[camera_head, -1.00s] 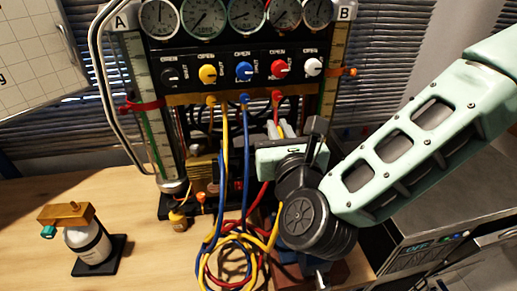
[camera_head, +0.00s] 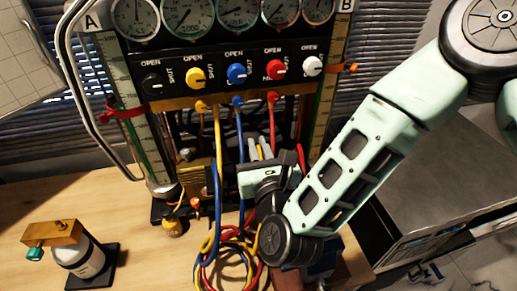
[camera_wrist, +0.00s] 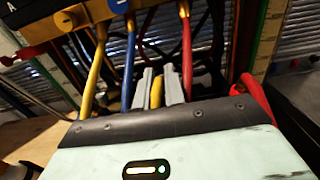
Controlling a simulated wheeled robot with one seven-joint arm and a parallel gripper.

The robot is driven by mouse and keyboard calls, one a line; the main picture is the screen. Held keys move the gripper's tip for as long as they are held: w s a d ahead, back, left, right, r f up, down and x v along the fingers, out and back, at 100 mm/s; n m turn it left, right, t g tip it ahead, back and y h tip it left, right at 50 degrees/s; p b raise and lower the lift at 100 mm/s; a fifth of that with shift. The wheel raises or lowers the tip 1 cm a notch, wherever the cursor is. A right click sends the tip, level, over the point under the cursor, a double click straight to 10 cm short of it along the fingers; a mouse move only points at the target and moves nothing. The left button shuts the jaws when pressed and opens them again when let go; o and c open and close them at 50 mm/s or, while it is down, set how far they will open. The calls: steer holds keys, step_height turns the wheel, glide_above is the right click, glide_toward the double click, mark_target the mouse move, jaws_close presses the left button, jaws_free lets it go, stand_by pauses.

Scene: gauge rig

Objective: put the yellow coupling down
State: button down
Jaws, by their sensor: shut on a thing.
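My gripper (camera_head: 262,149) is in front of the gauge rig, below the blue and red knobs, with its fingers pointing toward the rig. In the wrist view its two grey fingers (camera_wrist: 159,84) are shut on a narrow yellow piece, the yellow coupling (camera_wrist: 156,93). Only a strip of the coupling shows between the fingers; its ends are hidden. I cannot tell whether it touches anything besides the fingers. A yellow hose (camera_head: 218,135) hangs from the rig's yellow port, left of my gripper, and runs down into a tangle of hoses.
The gauge rig (camera_head: 215,78) has gauges, coloured knobs and upright scales. Blue (camera_head: 239,135) and red (camera_head: 272,125) hoses hang close to my gripper. A small bottle with a brass top (camera_head: 52,233) stands on a black base at left. The wooden bench (camera_head: 135,195) is clear between bottle and rig.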

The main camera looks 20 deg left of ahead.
steer(key=shift+f, duration=0.75)
steer(key=c, duration=1.3)
jaws_free()
steer(key=shift+b+v, duration=3.6)
steer(key=shift+v, duration=2.45)
steer(key=shift+w, duration=0.1)
